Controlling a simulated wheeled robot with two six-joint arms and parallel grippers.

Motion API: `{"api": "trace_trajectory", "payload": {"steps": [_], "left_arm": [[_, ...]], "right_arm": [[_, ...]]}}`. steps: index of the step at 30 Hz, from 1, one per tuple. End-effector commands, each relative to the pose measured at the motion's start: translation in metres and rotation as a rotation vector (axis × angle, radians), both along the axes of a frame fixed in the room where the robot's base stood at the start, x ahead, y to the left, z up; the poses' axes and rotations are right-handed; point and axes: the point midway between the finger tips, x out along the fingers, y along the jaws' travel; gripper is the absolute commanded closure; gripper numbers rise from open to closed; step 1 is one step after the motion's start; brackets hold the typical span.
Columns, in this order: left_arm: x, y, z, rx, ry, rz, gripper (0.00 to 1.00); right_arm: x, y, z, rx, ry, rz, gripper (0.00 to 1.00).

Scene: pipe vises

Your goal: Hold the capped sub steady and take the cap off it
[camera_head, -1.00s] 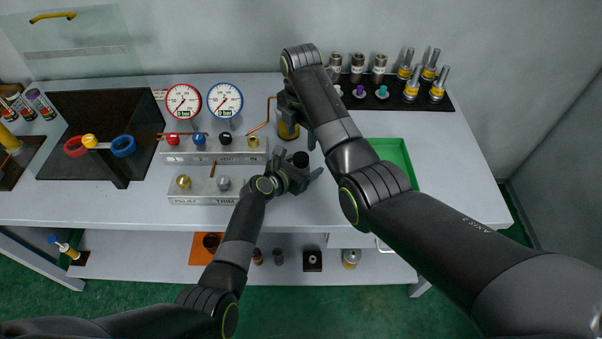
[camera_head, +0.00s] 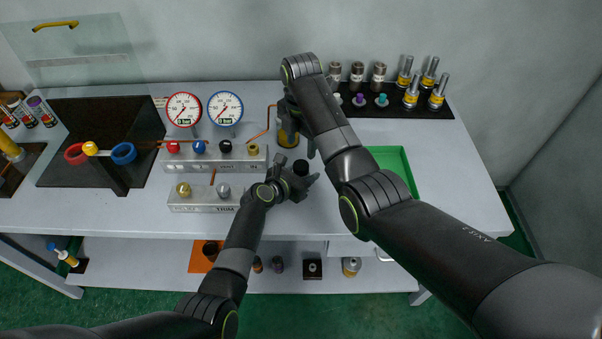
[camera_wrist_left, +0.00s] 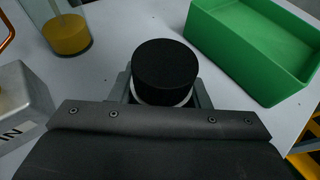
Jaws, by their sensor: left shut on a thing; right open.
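The capped sub shows as a black round cap (camera_head: 301,167) in the head view, near the front of the bench. In the left wrist view the black cap (camera_wrist_left: 165,70) stands upright, with a pale ring under its edge; the body below is mostly hidden. My left gripper (camera_head: 303,182) is shut on the sub below the cap. My right gripper (camera_head: 301,138) is open, behind the cap in the head view and apart from it. Its fingers are partly hidden by its own arm, and it does not show in the left wrist view.
A yellow-based cylinder (camera_wrist_left: 68,35) stands close behind the sub. A green tray (camera_wrist_left: 245,60) is to the right. The valve block (camera_head: 215,152) with two gauges and the TRIM block (camera_head: 205,199) are to the left. A black rack (camera_head: 425,108) holds fittings at the back right.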

Motion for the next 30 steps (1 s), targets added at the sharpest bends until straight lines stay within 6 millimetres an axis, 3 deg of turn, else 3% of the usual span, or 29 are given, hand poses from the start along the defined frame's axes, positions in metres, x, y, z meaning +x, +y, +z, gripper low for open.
{"api": "trace_trajectory", "payload": {"steps": [8,30], "left_arm": [[-0.0001,0.0002,-0.0003,0.001,0.001,0.0,1.0],[-0.0002,0.0003,-0.0005,0.001,0.001,0.0,1.0]], "right_arm": [[0.0,0.0,0.0,0.0,0.0,-0.266,0.45],[0.0001,0.0,0.0,0.0,0.0,-1.441,0.45]]}}
